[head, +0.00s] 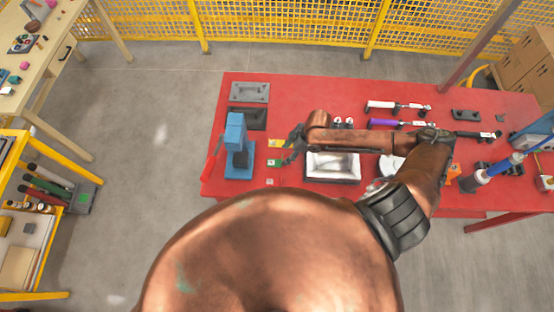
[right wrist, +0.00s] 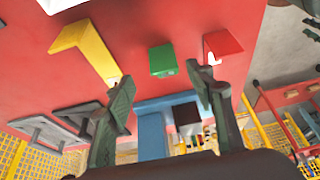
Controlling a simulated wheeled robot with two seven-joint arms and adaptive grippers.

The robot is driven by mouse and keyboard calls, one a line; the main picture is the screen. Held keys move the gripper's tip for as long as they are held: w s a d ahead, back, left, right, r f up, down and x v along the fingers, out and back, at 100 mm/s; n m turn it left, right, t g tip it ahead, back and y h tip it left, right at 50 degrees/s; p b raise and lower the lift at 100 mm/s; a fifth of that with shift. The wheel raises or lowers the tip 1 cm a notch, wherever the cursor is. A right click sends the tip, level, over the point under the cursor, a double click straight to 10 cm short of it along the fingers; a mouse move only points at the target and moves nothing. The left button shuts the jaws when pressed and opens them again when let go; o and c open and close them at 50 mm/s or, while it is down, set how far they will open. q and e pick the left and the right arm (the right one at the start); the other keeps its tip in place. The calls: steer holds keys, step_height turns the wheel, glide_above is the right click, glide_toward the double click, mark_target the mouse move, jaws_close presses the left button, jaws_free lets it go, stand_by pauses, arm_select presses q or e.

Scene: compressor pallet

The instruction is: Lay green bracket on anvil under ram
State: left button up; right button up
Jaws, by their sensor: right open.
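The green bracket (head: 274,163) lies on the red table between a yellow bracket (head: 275,143) and a red bracket (head: 270,181). It also shows as a small green block (right wrist: 163,60) in the right wrist view. The blue press (head: 236,135) stands to its left, with a blue base and a dark part in its middle; I cannot clearly separate the anvil from the ram. My right gripper (head: 287,152) is just right of the green bracket. In the right wrist view its fingers (right wrist: 160,82) are apart and empty, with the green bracket beyond the gap. My left gripper is not visible.
The press's red lever (head: 213,158) sticks out on its left. Grey plates with handles (head: 250,92) lie behind the press. A white tray (head: 332,167) is under my right forearm. Tools lie farther right on the red table (head: 300,88).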

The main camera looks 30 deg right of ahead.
mark_target(275, 160)
steer(key=shift+a+f, duration=0.1)
steer(key=shift+f, duration=0.35)
steer(key=x, duration=0.2)
steer(key=p+x, duration=0.1)
steer(key=x, duration=0.1)
steer(key=shift+s+f, duration=0.15)
steer(key=shift+s, duration=0.05)
steer(key=shift+a+f, duration=0.1)
steer(key=shift+f, duration=0.15)
steer(key=c, duration=0.6)
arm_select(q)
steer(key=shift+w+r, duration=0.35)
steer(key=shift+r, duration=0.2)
arm_select(e)
steer(key=c, duration=0.7)
